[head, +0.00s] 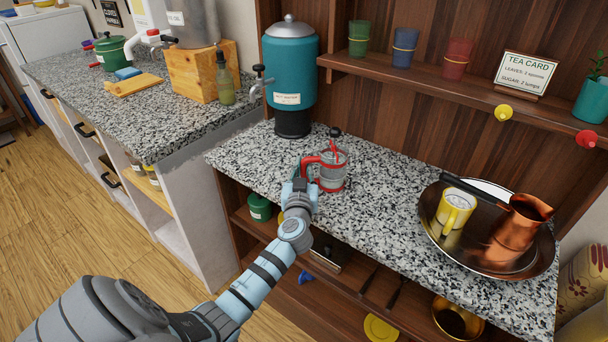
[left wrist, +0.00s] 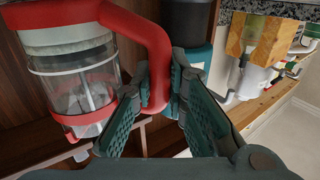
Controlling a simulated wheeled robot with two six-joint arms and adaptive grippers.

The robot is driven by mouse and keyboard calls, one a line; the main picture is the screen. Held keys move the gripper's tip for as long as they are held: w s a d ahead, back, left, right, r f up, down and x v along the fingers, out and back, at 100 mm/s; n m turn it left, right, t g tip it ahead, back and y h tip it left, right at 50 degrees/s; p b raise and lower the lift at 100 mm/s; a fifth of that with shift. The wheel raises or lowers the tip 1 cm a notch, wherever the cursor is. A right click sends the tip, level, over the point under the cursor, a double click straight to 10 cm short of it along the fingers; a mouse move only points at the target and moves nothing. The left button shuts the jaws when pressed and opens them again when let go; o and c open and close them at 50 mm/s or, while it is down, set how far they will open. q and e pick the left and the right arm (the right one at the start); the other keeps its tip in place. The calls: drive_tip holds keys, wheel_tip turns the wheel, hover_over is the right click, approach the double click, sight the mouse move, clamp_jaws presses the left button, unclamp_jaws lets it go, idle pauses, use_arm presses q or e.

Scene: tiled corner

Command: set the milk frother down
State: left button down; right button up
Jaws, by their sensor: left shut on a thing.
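The milk frother (head: 332,172) is a clear glass jar with a red frame, a red handle and a dark knob on top. It is over the speckled counter (head: 385,215), near the front edge, and looks upright. I cannot tell whether its base touches the stone. My left gripper (head: 302,180) comes from the front left and is shut on the handle. In the left wrist view the two finger pads (left wrist: 157,88) close on the red handle (left wrist: 150,45), with the frother's jar (left wrist: 75,75) beside them. My right gripper is not in view.
A teal water dispenser (head: 290,72) stands behind the frother. The counter between frother and tray is clear. A shelf (head: 430,82) with cups runs above.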

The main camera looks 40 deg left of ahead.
use_arm(q)
drive_tip(key=c, duration=2)
unclamp_jaws()
drive_tip(key=shift+f, duration=0.1)
drive_tip(key=o, duration=0.4)
drive_tip(key=shift+s, duration=0.1)
drive_tip(key=v, duration=1)
drive_tip(key=shift+d, duration=0.1)
drive_tip(key=shift+p, duration=0.3)
